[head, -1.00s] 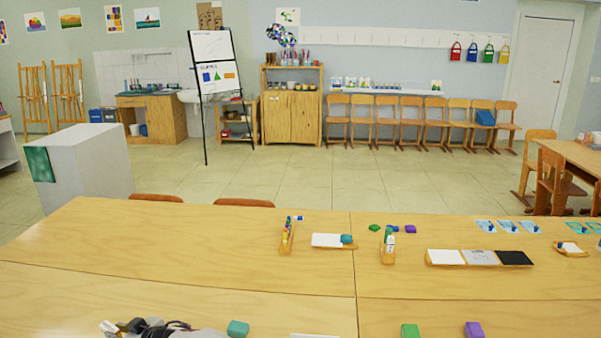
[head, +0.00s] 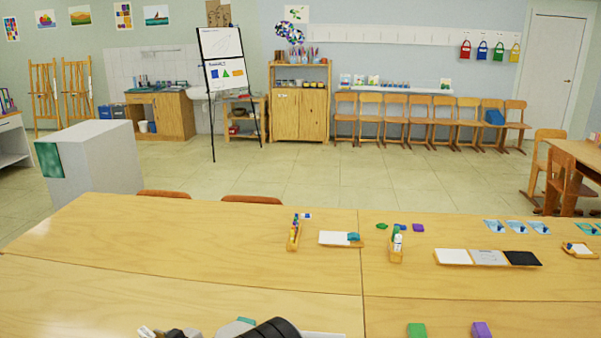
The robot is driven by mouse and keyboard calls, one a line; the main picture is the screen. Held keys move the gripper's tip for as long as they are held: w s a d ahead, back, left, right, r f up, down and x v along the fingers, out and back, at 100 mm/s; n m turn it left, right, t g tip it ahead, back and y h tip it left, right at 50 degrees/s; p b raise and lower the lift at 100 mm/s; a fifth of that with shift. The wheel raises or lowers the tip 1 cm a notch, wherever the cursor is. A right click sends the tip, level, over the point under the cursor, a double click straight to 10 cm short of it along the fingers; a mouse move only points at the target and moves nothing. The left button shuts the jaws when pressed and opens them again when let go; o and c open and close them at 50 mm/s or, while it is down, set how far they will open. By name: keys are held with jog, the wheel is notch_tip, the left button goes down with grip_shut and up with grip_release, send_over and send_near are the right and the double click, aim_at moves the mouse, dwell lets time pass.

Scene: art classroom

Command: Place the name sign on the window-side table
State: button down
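No name sign can be made out for certain in the head view. A flat white piece (head: 325,335) shows at the bottom edge of the near wooden table (head: 90,300), mostly cut off and partly behind a black round part of my arm. My gripper (head: 165,332) is at the bottom edge, left of centre, mostly out of frame; its fingers cannot be read as open or shut. No window is in view, so I cannot tell which table is the window-side one.
Green (head: 416,330) and purple (head: 481,329) blocks lie at the front right. A bottle tray (head: 396,254), pen tray (head: 293,240) and card tray (head: 440,262) stand farther back. The table's left part is clear.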

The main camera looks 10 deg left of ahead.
jog(key=w+d+r+m+t+h, duration=0.1)
jog(key=w+d+r+m+t, duration=0.1)
jog(key=d, duration=0.7)
jog(key=w+d+r+m+t+h, duration=0.1)
jog(key=w+d+r+m+h, duration=0.15)
jog(key=d, duration=0.75)
jog(key=w+d+r+m+t+h, duration=0.1)
jog(key=w+d+r+t, duration=0.15)
jog(key=d, duration=0.65)
jog(key=d+r+m+h, duration=0.2)
jog(key=d+r, duration=0.1)
jog(key=d, duration=0.8)
jog(key=s+d+r+m+t+h, duration=0.1)
jog(key=d+r+m+h, duration=0.1)
jog(key=d, duration=1)
jog(key=s+d+r+m+t+h, duration=0.1)
jog(key=d+r+m+h, duration=0.2)
jog(key=d+r, duration=0.3)
jog(key=d, duration=0.5)
jog(key=shift+s+d+r+h, duration=0.15)
jog(key=shift+d+h, duration=0.15)
jog(key=shift+h, duration=0.05)
jog(key=shift+a, duration=0.15)
